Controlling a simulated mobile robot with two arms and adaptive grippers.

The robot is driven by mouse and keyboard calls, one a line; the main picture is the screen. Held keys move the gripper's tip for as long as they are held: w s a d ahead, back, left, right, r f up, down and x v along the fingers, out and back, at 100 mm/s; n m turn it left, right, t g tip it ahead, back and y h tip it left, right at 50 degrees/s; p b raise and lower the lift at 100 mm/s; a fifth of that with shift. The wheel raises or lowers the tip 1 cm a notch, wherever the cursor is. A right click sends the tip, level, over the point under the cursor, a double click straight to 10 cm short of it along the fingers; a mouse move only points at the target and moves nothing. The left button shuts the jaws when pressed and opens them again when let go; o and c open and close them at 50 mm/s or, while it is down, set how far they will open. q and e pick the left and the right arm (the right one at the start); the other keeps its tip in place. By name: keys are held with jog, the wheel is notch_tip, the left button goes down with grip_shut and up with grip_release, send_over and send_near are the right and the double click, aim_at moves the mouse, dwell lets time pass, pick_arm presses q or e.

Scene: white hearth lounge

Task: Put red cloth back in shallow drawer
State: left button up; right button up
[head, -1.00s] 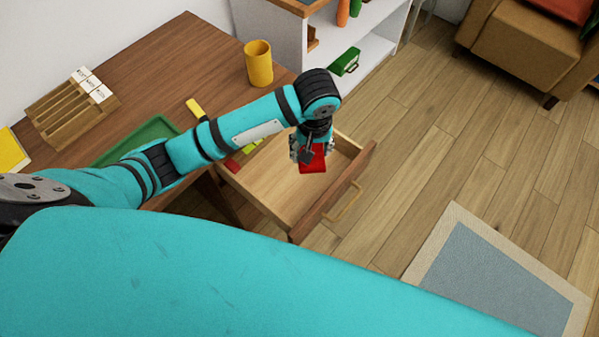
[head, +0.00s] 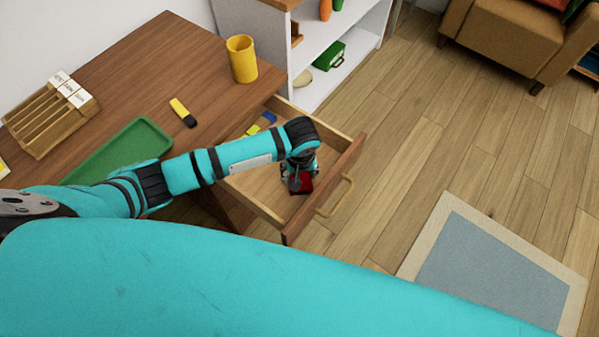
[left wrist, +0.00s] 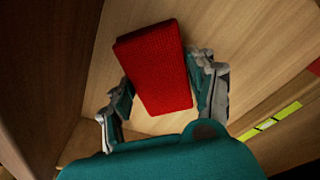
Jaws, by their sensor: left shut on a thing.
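The red cloth (left wrist: 155,65) is a folded block held between the fingers of my left gripper (left wrist: 165,95) in the left wrist view. In the head view the left gripper (head: 299,180) points down inside the open drawer (head: 255,190), near its front panel, with the red cloth (head: 305,186) partly hidden below it. The gripper is shut on the cloth. I cannot tell whether the cloth touches the drawer floor. My right gripper is not in view.
Yellow and blue items (head: 262,124) lie at the drawer's back end. On the desk are a green tray (head: 118,150), a yellow cup (head: 242,60), a yellow-black marker-like item (head: 183,112) and a wooden rack (head: 45,120). A white shelf (head: 335,45) stands behind.

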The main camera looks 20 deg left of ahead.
aim_at(301, 179)
pick_arm(q)
jog(key=shift+f, duration=0.1)
jog(key=o, duration=1)
jog(key=r, duration=0.4)
jog(key=s+r+p, duration=0.1)
jog(key=r, duration=0.3)
jog(key=r+p, duration=0.1)
jog(key=r, duration=0.3)
jog(key=shift+s+d+r, duration=0.15)
jog(key=shift+d, duration=0.2)
